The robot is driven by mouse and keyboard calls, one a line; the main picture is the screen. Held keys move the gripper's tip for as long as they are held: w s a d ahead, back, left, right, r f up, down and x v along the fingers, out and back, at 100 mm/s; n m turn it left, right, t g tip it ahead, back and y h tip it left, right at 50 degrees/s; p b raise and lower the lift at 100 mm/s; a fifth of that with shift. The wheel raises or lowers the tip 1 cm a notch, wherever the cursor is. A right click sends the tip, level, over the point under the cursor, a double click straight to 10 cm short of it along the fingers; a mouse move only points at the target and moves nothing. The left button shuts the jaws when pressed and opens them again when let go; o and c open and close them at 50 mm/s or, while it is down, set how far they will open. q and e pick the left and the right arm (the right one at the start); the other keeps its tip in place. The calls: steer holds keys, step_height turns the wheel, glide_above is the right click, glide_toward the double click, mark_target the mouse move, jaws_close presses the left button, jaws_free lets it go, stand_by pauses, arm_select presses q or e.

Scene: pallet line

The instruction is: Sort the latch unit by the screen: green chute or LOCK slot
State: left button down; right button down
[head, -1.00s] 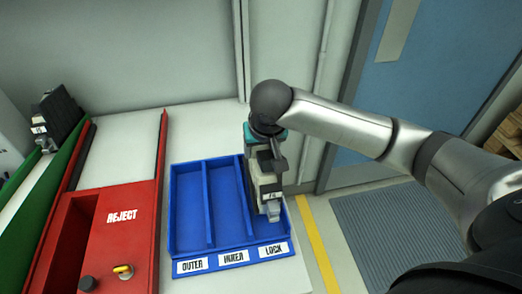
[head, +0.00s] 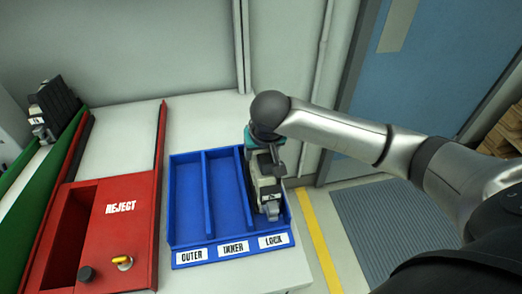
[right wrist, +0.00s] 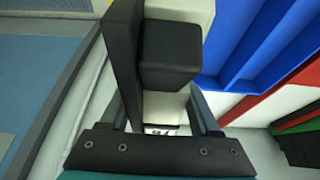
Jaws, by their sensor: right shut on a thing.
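The latch unit (head: 268,196), pale and dark with a small printed label, is at the LOCK slot, the rightmost compartment of the blue tray (head: 207,244). My right gripper (head: 265,168) is shut on it from above. The unit looks roughly upright; whether it rests on the slot floor I cannot tell. In the right wrist view the latch unit (right wrist: 178,100) sits between the fingers of the right gripper (right wrist: 160,112). The green chute (head: 38,190) is at the far left. The screen and my left gripper are not in view.
The OUTER and INNER compartments are empty. A red REJECT box (head: 130,240) with a yellow key switch (head: 122,263) and a dark knob stands left of the tray. Another dark and pale unit (head: 52,108) is at the green chute's far end. A wall is behind the table.

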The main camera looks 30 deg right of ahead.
steer(key=shift+c, duration=0.2)
jaws_free()
steer(key=p+v, duration=0.4)
steer(key=v, duration=1.1)
steer(key=shift+r, duration=0.2)
stand_by(0.7)
